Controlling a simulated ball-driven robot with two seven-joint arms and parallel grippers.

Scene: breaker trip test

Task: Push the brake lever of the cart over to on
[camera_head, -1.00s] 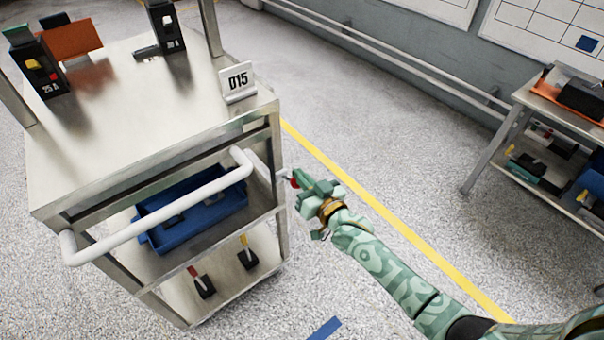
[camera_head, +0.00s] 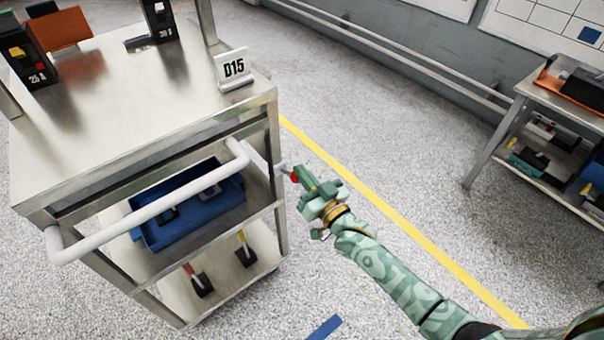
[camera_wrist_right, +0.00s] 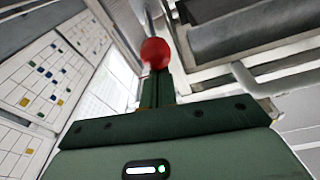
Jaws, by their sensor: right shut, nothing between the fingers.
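The steel cart (camera_head: 130,90) stands at the left with a white push handle (camera_head: 150,207) across its near end. Its brake lever is a thin rod with a red ball knob (camera_head: 295,176) at the cart's right near corner post. In the right wrist view the red knob (camera_wrist_right: 155,52) sits right at the tip of the shut fingers. My right gripper (camera_head: 303,178) is shut with nothing between its fingers, and its tip is at the knob, seemingly touching it. The on and off marks of the lever cannot be read. My left gripper is not in view.
On the cart are a D15 sign (camera_head: 234,69) and dark breaker units (camera_head: 28,55); a blue bin (camera_head: 190,212) is on its middle shelf. A side table (camera_head: 520,95) stands at the right. The floor between is clear, with a yellow line (camera_head: 390,215).

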